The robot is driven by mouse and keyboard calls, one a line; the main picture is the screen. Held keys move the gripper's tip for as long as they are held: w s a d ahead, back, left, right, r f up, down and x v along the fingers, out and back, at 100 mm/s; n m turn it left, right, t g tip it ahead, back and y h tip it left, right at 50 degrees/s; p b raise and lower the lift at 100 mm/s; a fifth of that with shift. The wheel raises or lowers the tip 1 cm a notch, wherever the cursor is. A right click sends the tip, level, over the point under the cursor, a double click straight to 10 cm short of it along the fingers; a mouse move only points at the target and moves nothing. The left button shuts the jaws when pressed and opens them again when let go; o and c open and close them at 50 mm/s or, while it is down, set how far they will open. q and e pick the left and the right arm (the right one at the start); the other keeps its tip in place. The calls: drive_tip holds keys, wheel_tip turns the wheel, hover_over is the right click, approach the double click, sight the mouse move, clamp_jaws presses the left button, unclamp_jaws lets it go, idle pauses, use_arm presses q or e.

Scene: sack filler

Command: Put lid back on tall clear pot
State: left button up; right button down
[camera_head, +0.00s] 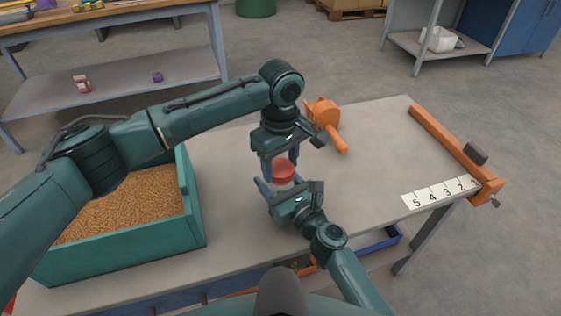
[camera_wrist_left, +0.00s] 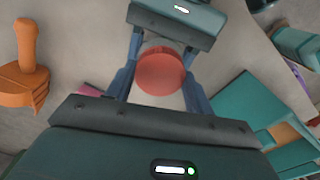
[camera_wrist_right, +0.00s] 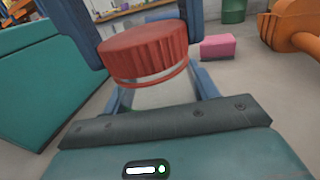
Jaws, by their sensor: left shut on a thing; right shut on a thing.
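A red ridged lid (camera_head: 283,168) is over the middle of the table, between the fingers of my left gripper (camera_head: 281,160), which is shut on it from above. It also shows in the left wrist view (camera_wrist_left: 161,72) and in the right wrist view (camera_wrist_right: 145,50). The clear pot (camera_wrist_right: 155,96) is directly below the lid, faint and see-through. My right gripper (camera_wrist_right: 160,92) is shut on the pot from the side. A pale band and a thin red ring show under the lid; I cannot tell whether the lid is seated.
A teal bin (camera_head: 195,215) of grain stands at the left. An orange handled tool (camera_head: 325,117) lies behind my grippers. A pink block (camera_wrist_right: 217,47) is nearby. An orange bar (camera_head: 445,145) and a number strip (camera_head: 437,191) are at the right. The table's right-middle is clear.

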use_arm(q)
drive_tip(key=m, duration=0.6)
drive_tip(key=shift+m, duration=0.4)
drive_tip(key=m, duration=1.4)
drive_tip(key=shift+m, duration=0.4)
drive_tip(key=m, duration=0.7)
drive_tip(key=o, duration=1.1)
drive_tip(key=shift+c, duration=0.2)
